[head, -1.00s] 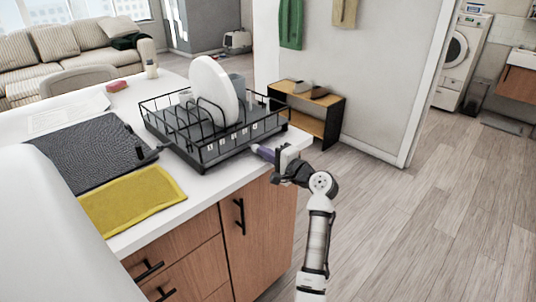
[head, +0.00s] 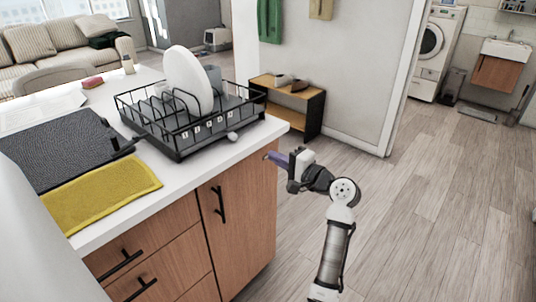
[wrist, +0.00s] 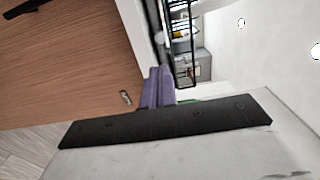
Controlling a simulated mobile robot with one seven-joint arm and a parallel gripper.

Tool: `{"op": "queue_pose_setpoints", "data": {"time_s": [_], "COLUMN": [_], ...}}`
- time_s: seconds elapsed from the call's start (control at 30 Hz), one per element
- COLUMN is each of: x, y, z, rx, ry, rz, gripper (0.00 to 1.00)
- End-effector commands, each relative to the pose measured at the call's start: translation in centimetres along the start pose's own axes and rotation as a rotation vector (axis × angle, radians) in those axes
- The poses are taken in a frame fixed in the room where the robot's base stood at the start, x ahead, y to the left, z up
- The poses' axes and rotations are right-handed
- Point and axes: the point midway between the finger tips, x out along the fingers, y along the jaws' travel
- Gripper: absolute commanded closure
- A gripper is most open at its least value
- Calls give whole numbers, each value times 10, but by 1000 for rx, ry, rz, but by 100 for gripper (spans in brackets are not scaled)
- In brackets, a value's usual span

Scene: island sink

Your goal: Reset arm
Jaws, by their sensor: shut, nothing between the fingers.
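My gripper (head: 277,158) is beside the right end of the island, a little below the level of the countertop (head: 215,148). Its purple fingers point left toward the wooden cabinet side. In the wrist view the purple fingers (wrist: 157,88) are together, with nothing between them. They appear in front of the cabinet's wooden face (wrist: 70,60) and close to the counter edge. My arm reaches up from the bottom of the head view, over the floor.
A black dish rack (head: 180,143) with a white plate (head: 187,80) stands on the counter near its right end. A yellow towel (head: 105,195) and a dark mat (head: 55,150) lie left. A small shelf (head: 312,112) stands behind. The floor (head: 430,200) at right is clear.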

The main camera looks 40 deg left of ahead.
Motion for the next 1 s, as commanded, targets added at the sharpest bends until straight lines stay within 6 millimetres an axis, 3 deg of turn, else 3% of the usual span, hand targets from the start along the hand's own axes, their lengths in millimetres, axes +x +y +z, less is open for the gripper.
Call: {"op": "queue_pose_setpoints", "data": {"time_s": [0.33,0.47,0.53,0.63,0.77,0.9,1.0], "x": [-1,18,29,33,16,-22,-56], "y": [-6,-41,-78,-144,-218,-278,-306], "z": [2,12,27,66,130,211,267], "rx": [-41,-263,-471,-808,-1156,-1443,-1594], "ry": [21,136,243,417,624,844,1001], "rz": [-2,-32,-77,-186,-355,-559,-705], "gripper": [100,100,100,100,100,100,100]}}
